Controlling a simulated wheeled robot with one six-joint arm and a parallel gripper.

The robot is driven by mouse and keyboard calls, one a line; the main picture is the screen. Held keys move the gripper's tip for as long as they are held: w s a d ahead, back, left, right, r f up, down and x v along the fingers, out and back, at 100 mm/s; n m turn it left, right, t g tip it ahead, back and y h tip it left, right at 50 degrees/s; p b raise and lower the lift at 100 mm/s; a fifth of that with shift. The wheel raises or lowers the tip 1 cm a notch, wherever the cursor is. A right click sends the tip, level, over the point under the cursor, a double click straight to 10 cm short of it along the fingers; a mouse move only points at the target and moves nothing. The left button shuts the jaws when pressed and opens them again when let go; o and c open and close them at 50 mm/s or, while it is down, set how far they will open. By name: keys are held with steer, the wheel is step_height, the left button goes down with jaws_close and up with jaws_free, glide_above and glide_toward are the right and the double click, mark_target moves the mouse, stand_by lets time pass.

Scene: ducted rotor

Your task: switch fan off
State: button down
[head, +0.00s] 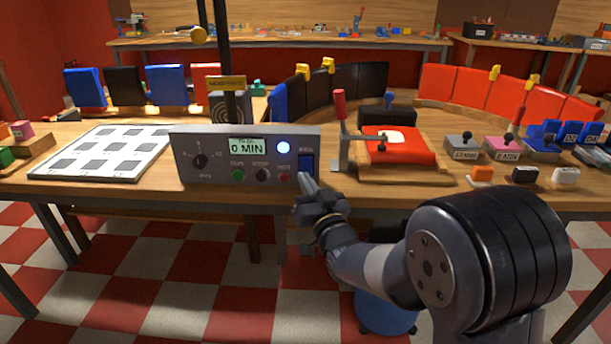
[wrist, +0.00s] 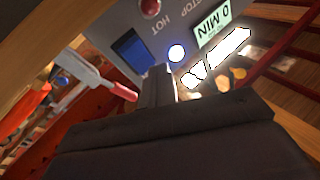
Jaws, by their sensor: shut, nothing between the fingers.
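A grey control box (head: 180,153) stands at the front of the table. It has a blue rocker switch (head: 306,163) at its right end, under a lit whitish-blue lamp (head: 284,147). The switch (wrist: 133,50) and lamp (wrist: 176,53) also show in the wrist view. My gripper (head: 306,182) is shut and empty, its tip just in front of the switch's lower part. In the wrist view the fingertips (wrist: 158,80) lie close to the switch and lamp. I cannot tell whether they touch the box. A dark ringed round thing (head: 222,104), maybe the fan, stands behind the box, partly hidden.
The box also bears a knob (head: 199,161), a green-lit display (head: 247,146) reading 0 MIN, and several buttons. A red-handled clamp (head: 340,125) and a red pad (head: 400,145) stand right of it. A white sheet with grey squares (head: 105,152) lies left.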

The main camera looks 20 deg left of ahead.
steer(key=shift+w+a+f+b, duration=0.15)
steer(key=shift+w+f, duration=0.1)
steer(key=shift+w, duration=0.2)
steer(key=shift+w+a+f+b, duration=0.1)
steer(key=shift+w+f+b, duration=0.1)
steer(key=shift+w, duration=0.2)
stand_by(1.5)
steer(key=shift+w+f+b, duration=0.15)
steer(key=shift+w+b, duration=0.2)
steer(key=shift+b, duration=0.2)
steer(key=shift+w+a+f+b, duration=0.1)
steer(key=shift+w+f+b, duration=0.2)
steer(key=shift+w, duration=0.1)
stand_by(0.4)
steer(key=shift+r, duration=0.1)
steer(key=shift+s+r+b, duration=0.3)
steer(key=shift+s+r, duration=0.05)
steer(key=shift+s, duration=0.45)
steer(key=shift+d, duration=0.2)
